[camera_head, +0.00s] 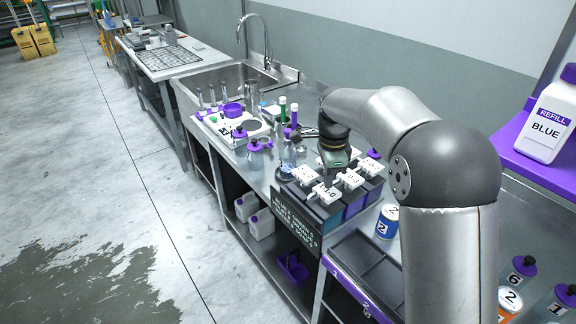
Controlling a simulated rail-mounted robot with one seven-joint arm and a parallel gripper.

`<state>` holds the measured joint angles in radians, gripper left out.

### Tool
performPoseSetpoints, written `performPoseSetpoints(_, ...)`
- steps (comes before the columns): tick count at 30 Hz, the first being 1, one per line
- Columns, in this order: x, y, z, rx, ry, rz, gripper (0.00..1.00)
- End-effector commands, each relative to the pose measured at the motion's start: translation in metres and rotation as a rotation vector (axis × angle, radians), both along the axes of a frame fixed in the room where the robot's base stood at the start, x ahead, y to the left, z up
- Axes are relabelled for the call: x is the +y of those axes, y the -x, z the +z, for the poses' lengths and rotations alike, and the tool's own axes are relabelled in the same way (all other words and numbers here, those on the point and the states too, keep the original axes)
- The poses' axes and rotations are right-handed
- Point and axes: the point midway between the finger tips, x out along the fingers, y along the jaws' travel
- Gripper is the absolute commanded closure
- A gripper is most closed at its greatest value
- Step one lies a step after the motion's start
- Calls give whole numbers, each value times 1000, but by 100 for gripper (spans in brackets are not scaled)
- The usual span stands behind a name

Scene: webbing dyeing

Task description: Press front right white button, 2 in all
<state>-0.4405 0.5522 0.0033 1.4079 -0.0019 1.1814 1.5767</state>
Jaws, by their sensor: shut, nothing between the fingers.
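White push buttons stand on top of a dark dispenser box with blue and purple tanks (331,216). One white button (326,193) is at the box's near corner. Another (305,174) is to its left, and others (350,179) (370,166) are to its right and farther back. My gripper (334,174) points down among these buttons, just behind the near one. It is shut and holds nothing. Its fingertips are small and partly hidden, so I cannot tell whether they touch a button.
A dark sign (296,220) with writing is at the box's front. A can marked 2 (387,221) stands to its right.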

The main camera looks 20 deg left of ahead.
Motion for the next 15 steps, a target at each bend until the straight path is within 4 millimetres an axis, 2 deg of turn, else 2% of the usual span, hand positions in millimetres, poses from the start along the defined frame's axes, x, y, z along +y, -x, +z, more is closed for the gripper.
performPoseSetpoints(7,0,0,-1,0,0,0,100)
performPoseSetpoints(15,0,0,-12,1,0,0,100)
